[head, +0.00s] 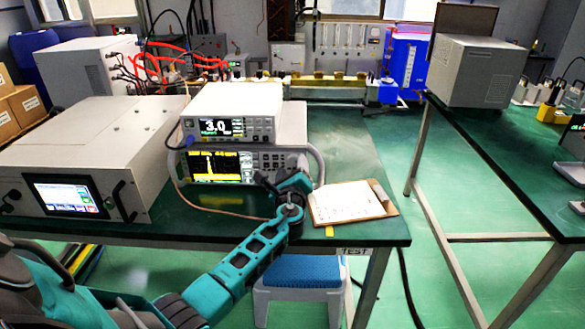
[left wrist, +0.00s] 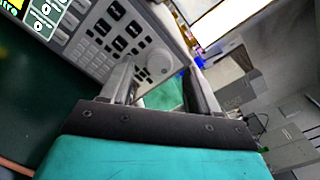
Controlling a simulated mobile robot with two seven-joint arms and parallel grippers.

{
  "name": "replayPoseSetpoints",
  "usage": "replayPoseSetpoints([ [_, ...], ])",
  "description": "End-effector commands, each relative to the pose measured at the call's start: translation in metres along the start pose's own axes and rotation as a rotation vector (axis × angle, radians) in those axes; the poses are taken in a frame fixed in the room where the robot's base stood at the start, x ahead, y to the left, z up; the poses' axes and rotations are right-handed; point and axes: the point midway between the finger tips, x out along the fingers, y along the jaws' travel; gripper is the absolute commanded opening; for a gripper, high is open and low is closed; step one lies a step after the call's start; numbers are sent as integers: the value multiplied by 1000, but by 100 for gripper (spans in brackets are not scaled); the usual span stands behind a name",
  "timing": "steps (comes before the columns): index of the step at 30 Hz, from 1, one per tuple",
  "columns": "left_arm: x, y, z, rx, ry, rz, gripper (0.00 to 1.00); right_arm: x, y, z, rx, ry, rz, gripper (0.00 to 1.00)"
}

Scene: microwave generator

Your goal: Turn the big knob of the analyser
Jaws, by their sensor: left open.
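The analyser (head: 250,178) is the lower of two stacked instruments on the green table in the head view, with a lit yellow trace on its screen. My left gripper (head: 281,172) is in front of the right part of its panel and hides the big knob there. In the left wrist view, the pale round big knob (left wrist: 158,62) shows between the two fingers of the open left gripper (left wrist: 158,84). Whether either finger touches it, I cannot tell. The panel's buttons lie to the knob's left. My right gripper is not in view.
A second instrument (head: 236,128) reading 3.0 sits on the analyser. A clipboard (head: 347,202) lies right of my left gripper. A cable (head: 215,210) loops over the table in front. A large cabinet with a touchscreen (head: 66,195) stands at left. A blue stool (head: 300,272) is below the table.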

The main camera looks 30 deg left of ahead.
Motion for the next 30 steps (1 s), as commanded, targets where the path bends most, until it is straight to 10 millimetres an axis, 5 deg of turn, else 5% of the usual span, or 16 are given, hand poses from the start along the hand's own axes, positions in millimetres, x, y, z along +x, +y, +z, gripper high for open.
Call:
replayPoseSetpoints([
  [6,18,0,0,0,0,-1,61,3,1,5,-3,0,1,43],
  [16,20,0,0,0,1,0,61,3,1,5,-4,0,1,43],
  [30,20,0,0,0,1,0,17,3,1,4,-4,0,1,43],
])
